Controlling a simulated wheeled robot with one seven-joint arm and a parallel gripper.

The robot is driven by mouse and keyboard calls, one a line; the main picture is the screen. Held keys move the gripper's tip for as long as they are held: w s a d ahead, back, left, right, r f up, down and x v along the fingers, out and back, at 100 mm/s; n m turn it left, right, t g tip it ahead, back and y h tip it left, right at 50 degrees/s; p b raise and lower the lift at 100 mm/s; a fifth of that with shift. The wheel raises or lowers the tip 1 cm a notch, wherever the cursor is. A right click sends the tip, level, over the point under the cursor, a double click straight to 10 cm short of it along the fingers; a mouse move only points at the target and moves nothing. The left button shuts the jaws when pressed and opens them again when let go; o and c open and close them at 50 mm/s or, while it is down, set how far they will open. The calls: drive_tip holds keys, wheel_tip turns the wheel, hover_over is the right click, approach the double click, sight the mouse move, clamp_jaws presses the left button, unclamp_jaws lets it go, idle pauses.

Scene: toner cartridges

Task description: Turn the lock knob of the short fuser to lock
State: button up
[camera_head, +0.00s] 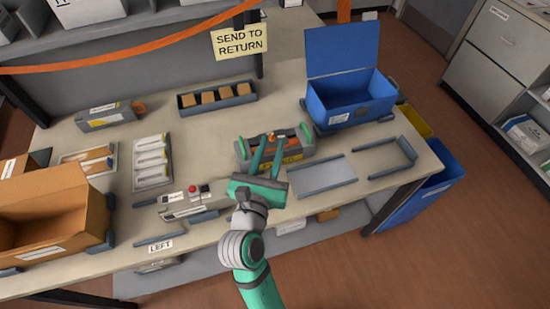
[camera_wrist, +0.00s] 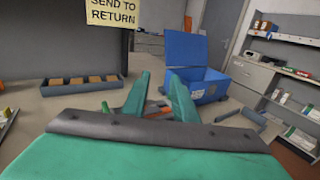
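The fuser (camera_head: 292,157) is a dark unit with orange parts and green end pieces, at the middle of the bench in the head view. A small orange knob (camera_head: 270,134) shows near its back. My gripper (camera_head: 272,142) reaches over the fuser from the front. Its two green fingers are apart, with the knob appearing between or just beyond their tips. In the wrist view my gripper (camera_wrist: 158,76) also shows spread fingers, with orange parts of the fuser (camera_wrist: 158,112) low between them. The fingers hide part of the fuser. I cannot tell whether they touch the knob or its lock position.
A blue open bin (camera_head: 345,100) stands behind right. A tray of brown blocks (camera_head: 217,97) lies behind left. A grey flat tray (camera_head: 322,175) lies to the right. A control box with a red button (camera_head: 192,200) is left of my gripper. A cardboard box (camera_head: 50,205) stands far left.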

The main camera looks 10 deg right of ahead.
drive_tip(key=shift+s+r, duration=0.3)
drive_tip(key=shift+s, duration=0.3)
drive_tip(key=shift+o, duration=1.2)
drive_tip(key=w+d+r+m+g+h, duration=0.25)
drive_tip(key=w+d+g, duration=0.2)
drive_tip(key=d, duration=0.25)
drive_tip(key=w+d+r+m+g+h, duration=0.2)
drive_tip(key=w+d+r+m+g, duration=0.15)
drive_tip(key=d+g, duration=0.2)
drive_tip(key=n+g+y, duration=0.2)
drive_tip(key=n+y, duration=0.2)
drive_tip(key=y, duration=0.6)
approach(272, 136)
drive_tip(key=shift+g, duration=0.3)
drive_tip(key=x, duration=0.7)
drive_tip(key=shift+w+f, duration=0.25)
drive_tip(key=shift+w, duration=0.1)
